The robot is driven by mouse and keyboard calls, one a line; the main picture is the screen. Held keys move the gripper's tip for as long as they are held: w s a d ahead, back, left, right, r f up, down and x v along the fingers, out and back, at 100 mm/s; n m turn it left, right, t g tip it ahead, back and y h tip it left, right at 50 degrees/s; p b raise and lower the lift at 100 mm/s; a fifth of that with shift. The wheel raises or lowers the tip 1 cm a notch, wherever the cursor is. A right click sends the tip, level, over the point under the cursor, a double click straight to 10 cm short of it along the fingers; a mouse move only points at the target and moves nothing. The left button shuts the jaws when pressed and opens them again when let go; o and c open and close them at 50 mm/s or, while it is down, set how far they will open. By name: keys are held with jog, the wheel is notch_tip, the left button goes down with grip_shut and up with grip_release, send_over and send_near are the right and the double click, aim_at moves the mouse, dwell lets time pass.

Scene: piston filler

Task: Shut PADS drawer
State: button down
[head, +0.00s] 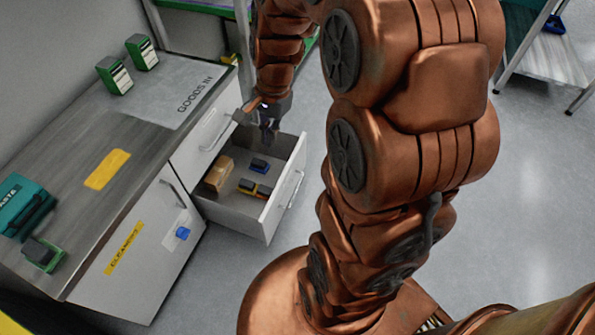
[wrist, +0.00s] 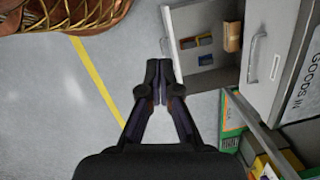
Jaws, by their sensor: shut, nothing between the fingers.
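A white drawer (head: 272,220) stands pulled out of the grey-topped cabinet, low down, with its handle (head: 290,189) on the front panel. No PADS label is readable on it. It holds a tan box (head: 218,173), a blue item (head: 260,165) and small dark-and-yellow items (head: 254,188). My gripper (head: 268,138) shows near the drawer's far side in the head view. In the wrist view my gripper (wrist: 159,66) is shut and empty, its tips beside the front end of the drawer (wrist: 205,78). Whether they touch it I cannot tell.
A shelf with green and yellow boxes (wrist: 262,150) lies close by. Open floor (head: 520,220) spreads to the right.

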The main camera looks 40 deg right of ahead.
jog(key=w+d+f+m+t+b, duration=0.1)
jog(key=w+d+f+m+b, duration=0.3)
jog(key=d+f, duration=0.55)
jog(key=w+d+f+m+t+b, duration=0.1)
jog(key=w+d+f+m+b, duration=0.1)
jog(key=d+f+m+b, duration=0.75)
jog(key=w+d+f+m+b, duration=0.2)
jog(key=w+d+f, duration=0.15)
jog(key=f, duration=1.05)
jog(key=w+a+f+b, duration=0.3)
jog(key=w+f+b, duration=0.2)
jog(key=f, duration=0.4)
jog(key=shift+w, duration=0.2)
jog(key=shift+r, duration=0.1)
